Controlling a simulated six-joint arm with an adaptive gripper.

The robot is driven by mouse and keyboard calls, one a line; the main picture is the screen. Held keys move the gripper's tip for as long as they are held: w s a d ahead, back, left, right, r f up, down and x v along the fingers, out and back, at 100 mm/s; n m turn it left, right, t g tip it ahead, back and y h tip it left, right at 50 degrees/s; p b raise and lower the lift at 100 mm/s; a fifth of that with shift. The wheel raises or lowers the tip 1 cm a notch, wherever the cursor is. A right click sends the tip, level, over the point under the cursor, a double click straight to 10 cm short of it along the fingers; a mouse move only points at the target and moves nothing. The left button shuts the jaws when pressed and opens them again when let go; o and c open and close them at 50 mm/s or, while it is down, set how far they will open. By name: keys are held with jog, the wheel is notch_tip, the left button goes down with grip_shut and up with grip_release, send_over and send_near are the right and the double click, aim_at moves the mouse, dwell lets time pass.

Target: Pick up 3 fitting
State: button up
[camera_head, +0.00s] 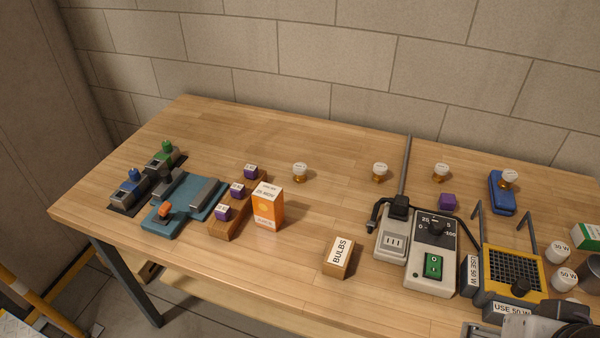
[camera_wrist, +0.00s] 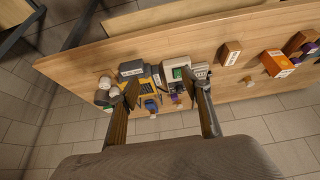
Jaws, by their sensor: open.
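Three purple fittings with white labels stand in a row on a wooden block (camera_head: 233,221): one at the back (camera_head: 251,171), one in the middle (camera_head: 238,189) and one at the front (camera_head: 222,212). Their labels are too small to read, so I cannot tell which is the 3 fitting. Another purple piece (camera_head: 448,201) lies behind the grey control box. In the wrist view my gripper (camera_wrist: 163,90) is open and empty, high over the table's right end. Part of my arm shows at the bottom right of the head view, far from the fittings.
An orange box (camera_head: 268,206) stands just right of the wooden block. A blue fixture (camera_head: 168,219) lies left of it. Several bulbs stand along the back, one here (camera_head: 300,172). A BULBS box (camera_head: 339,258), grey control box (camera_head: 433,258) and upright rod (camera_head: 407,165) stand rightward.

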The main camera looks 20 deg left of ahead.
jog(key=shift+w, duration=0.1)
jog(key=w+a+n+t+y, duration=0.1)
jog(key=w+a, duration=0.2)
jog(key=w, duration=0.7)
jog(key=w+a+n+t, duration=0.2)
jog(key=w+a, duration=0.2)
jog(key=w, duration=0.6)
jog(key=w+a+n+t+y, duration=0.1)
jog(key=w+a, duration=0.2)
jog(key=w, duration=0.7)
jog(key=n+y, duration=0.5)
jog(key=y, duration=0.3)
send_near(303, 169)
jog(key=shift+d+r, duration=0.45)
jog(key=shift+a+f+n, duration=0.2)
jog(key=shift+a+n, duration=0.1)
jog(key=shift+a, duration=0.05)
jog(key=shift+g, duration=0.3)
jog(key=shift+x, duration=3.4)
